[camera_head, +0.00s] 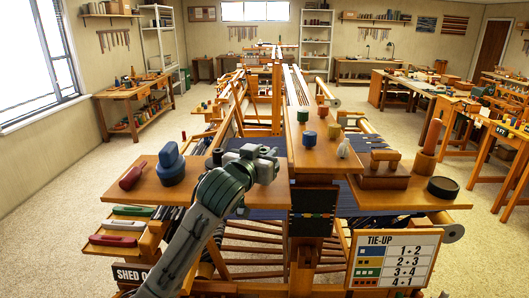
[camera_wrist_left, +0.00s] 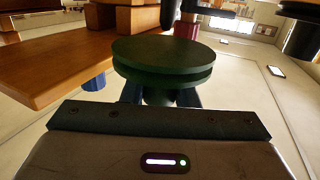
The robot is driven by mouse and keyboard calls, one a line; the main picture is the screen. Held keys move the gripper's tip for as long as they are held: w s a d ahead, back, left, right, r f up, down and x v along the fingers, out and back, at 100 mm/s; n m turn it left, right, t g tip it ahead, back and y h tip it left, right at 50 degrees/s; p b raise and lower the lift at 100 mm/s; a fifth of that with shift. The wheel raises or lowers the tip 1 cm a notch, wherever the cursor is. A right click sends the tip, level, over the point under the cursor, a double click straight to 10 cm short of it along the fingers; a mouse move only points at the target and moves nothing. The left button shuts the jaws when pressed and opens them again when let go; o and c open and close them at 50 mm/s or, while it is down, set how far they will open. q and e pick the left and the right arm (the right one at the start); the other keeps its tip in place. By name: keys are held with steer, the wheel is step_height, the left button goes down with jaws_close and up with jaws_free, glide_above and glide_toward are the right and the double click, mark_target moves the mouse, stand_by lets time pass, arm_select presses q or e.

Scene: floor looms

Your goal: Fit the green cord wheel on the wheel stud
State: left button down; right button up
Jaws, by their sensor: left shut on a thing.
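The green cord wheel (camera_wrist_left: 165,58) is a dark green disc with a groove around its rim. It shows large in the left wrist view, in front of my left gripper (camera_wrist_left: 160,96), which is shut on it. In the head view my left gripper (camera_head: 266,158) is over the loom, between the left wooden shelf and the centre board; I cannot make out the held wheel there. A dark upright piece (camera_wrist_left: 170,12) shows just behind the wheel in the wrist view. I cannot tell whether it is the wheel stud, or whether they touch. My right gripper is not in view.
Stacked blue pieces (camera_head: 171,165) and a red piece (camera_head: 132,176) sit on the left shelf. Small green (camera_head: 303,115) and blue (camera_head: 309,138) pieces stand on the centre board. A wooden block (camera_head: 385,172) and a black round piece (camera_head: 443,187) are at right, above a tie-up sign (camera_head: 393,258).

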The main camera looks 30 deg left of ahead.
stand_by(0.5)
arm_select(q)
steer(key=shift+f+b, duration=0.9)
steer(key=shift+f, duration=0.6)
steer(key=shift+f, duration=0.25)
steer(key=shift+f+b, duration=0.6)
steer(key=shift+f, duration=0.05)
